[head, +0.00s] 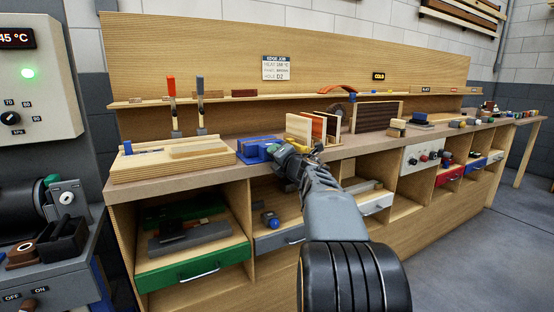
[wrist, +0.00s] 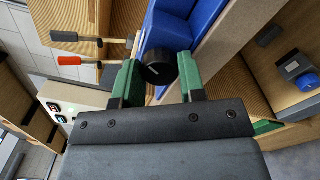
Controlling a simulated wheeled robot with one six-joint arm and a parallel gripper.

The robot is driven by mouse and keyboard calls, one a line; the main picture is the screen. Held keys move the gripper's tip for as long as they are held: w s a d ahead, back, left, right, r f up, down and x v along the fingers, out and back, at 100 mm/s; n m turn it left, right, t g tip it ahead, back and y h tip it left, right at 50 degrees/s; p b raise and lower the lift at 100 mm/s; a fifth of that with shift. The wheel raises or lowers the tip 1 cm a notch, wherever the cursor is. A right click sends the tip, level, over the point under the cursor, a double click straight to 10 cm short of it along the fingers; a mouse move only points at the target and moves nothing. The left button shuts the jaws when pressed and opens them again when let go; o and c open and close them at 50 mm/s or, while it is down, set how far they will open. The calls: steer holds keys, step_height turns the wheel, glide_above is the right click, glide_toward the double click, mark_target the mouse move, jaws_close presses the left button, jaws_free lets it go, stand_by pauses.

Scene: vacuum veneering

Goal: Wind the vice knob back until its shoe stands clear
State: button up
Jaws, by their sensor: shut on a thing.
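The blue vice (head: 257,150) stands at the front edge of the bench, right of a wooden fixture. Its blue body also shows in the wrist view (wrist: 205,22). The black vice knob (wrist: 160,68), with a pale line on its face, sits between the green fingers of my gripper (wrist: 158,66). My gripper (head: 286,152) reaches the vice from its right and is shut on the knob. The knob is hidden behind my gripper in the head view. I cannot make out the shoe in either view.
A wooden fixture (head: 135,166) lies left of the vice. Upright boards (head: 299,127) stand close behind my gripper. Two tools, one red-handled (head: 172,88) and one dark-handled (head: 200,88), stand behind. A green drawer (head: 195,268) is below left.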

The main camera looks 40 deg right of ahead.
stand_by(0.4)
steer(key=o, duration=0.9)
steer(key=shift+s+a+p, duration=0.3)
steer(key=shift+s+p, duration=0.05)
steer(key=shift+s, duration=1.9)
steer(key=shift+s+a+p, duration=0.35)
steer(key=shift+s, duration=1.95)
steer(key=shift+s+a+p, duration=0.3)
steer(key=shift+s+p, duration=0.05)
steer(key=shift+s, duration=1.9)
